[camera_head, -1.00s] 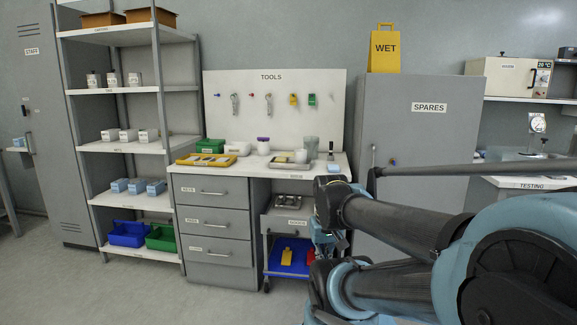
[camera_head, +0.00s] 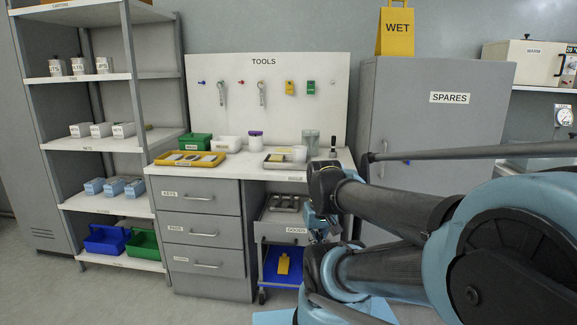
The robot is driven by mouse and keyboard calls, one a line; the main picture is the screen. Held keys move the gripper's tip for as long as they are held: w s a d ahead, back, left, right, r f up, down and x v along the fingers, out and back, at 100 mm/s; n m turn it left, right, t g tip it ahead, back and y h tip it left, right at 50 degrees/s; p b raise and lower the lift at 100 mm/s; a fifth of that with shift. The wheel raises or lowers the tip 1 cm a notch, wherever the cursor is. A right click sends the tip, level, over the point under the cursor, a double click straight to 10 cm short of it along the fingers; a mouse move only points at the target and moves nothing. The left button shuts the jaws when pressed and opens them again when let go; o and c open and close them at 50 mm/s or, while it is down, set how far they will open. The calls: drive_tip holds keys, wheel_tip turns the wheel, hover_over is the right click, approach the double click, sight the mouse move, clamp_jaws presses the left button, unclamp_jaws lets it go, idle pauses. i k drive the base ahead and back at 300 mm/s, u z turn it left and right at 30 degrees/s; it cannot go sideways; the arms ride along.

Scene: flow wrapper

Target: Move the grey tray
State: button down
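The grey tray (camera_head: 286,169) lies flat on the workbench top, right of centre, below the tools board. It holds a yellowish item and a white item, and a white cup stands at its right end. My arm is folded across the right side of the picture. Part of what looks like my gripper (camera_head: 318,224) shows beside the lower right of the bench, well apart from the tray. Arm links hide most of it, so its fingers cannot be made out.
A yellow tray (camera_head: 160,158), green box (camera_head: 194,142) and clear beaker (camera_head: 310,139) stand on the bench (camera_head: 240,172). An open drawer and a blue cart shelf (camera_head: 276,278) are below. Shelving (camera_head: 137,90) is left, the spares cabinet (camera_head: 448,130) right. Floor at front left is clear.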

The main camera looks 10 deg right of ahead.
sight(287, 164)
drive_tip(key=k, duration=0.5)
drive_tip(key=z, duration=0.9)
drive_tip(key=i, duration=0.75)
drive_tip(key=z, duration=0.05)
